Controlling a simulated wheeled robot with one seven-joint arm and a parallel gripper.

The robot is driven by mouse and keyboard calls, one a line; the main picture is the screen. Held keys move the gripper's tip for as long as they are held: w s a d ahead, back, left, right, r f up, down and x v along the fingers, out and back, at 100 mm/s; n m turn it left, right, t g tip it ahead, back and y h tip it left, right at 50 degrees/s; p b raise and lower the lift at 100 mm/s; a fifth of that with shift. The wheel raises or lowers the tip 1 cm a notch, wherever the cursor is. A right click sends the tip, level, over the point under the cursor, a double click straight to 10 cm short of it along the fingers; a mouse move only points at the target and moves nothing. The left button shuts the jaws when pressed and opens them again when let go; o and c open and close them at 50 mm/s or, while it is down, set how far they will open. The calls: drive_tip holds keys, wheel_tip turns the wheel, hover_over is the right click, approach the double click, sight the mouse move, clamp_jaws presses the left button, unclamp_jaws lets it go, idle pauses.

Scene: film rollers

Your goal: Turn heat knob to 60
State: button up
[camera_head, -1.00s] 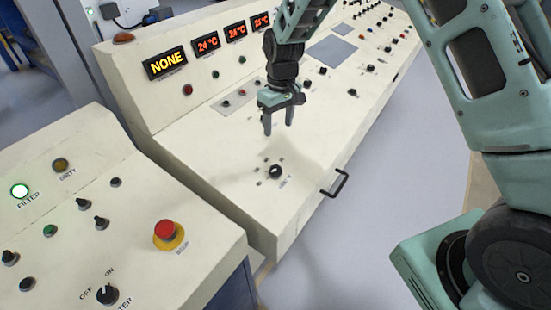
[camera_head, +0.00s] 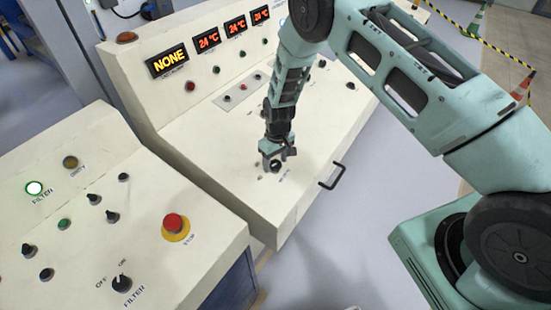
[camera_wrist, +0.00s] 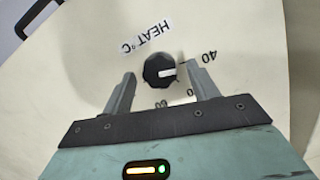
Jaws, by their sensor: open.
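The heat knob (camera_wrist: 159,70) is a black round dial with a white pointer mark. In the wrist view it sits between and just beyond my gripper's fingertips, under the upside-down label "HEAT °C" (camera_wrist: 146,35). The white mark points right, towards a spot near the "40" and "0" marks; a partly hidden mark shows below the knob. My gripper (camera_wrist: 161,88) is open, one finger on each side of the knob, with no clear contact. In the head view my gripper (camera_head: 272,160) is low over the panel at the knob (camera_head: 275,167), partly covering it.
A black handle (camera_head: 333,176) stands out from the panel's front edge, right of the knob. Displays read "NONE" (camera_head: 167,61) and 24 °C (camera_head: 208,41). A nearer console holds a red stop button (camera_head: 174,225) and a filter knob (camera_head: 122,284). The panel around the heat knob is mostly clear.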

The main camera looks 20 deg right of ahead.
drive_tip(key=shift+f, duration=0.3)
drive_tip(key=c, duration=1)
